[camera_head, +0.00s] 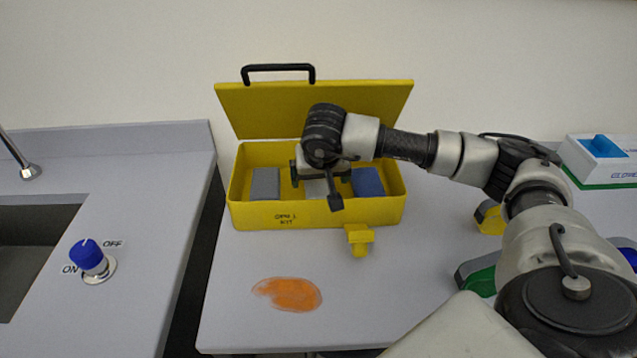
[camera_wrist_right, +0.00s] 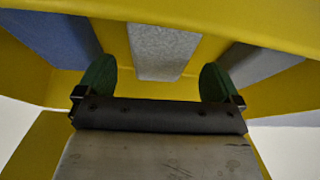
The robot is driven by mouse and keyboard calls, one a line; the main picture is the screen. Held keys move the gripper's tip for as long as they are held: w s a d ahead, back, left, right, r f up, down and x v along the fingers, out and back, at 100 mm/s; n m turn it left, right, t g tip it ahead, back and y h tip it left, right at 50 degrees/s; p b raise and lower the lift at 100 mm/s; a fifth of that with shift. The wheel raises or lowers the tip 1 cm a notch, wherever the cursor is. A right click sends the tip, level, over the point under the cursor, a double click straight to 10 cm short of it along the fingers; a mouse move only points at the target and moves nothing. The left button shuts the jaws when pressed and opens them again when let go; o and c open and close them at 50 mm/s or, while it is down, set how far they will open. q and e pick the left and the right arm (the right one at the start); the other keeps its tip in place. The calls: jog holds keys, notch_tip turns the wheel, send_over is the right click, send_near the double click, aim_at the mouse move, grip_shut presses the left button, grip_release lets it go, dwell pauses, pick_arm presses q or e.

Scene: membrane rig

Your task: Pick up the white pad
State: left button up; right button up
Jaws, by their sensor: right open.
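The white pad (camera_head: 316,188) lies in the open yellow case (camera_head: 290,216), between a grey pad (camera_head: 265,184) and a blue pad (camera_head: 368,182). In the head view my right gripper and wrist hide much of it. My right gripper (camera_head: 320,172) is over the case's middle. In the right wrist view the white pad (camera_wrist_right: 162,52) shows as a pale speckled block. The open green fingers of my right gripper (camera_wrist_right: 157,80) are spread wider than the pad, one toward each side, with nothing held. I cannot tell how far they are above it. My left gripper is not in view.
The case's raised lid (camera_head: 270,105) stands behind, its walls around the pads. An orange smear (camera_head: 288,294) marks the counter. A sink (camera_head: 35,240) and blue knob (camera_head: 88,254) are left; a glove box (camera_head: 602,160) is right.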

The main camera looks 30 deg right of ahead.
aim_at(319, 181)
jog(key=shift+x, duration=1.55)
jog(key=shift+f, duration=0.1)
jog(key=c, duration=1)
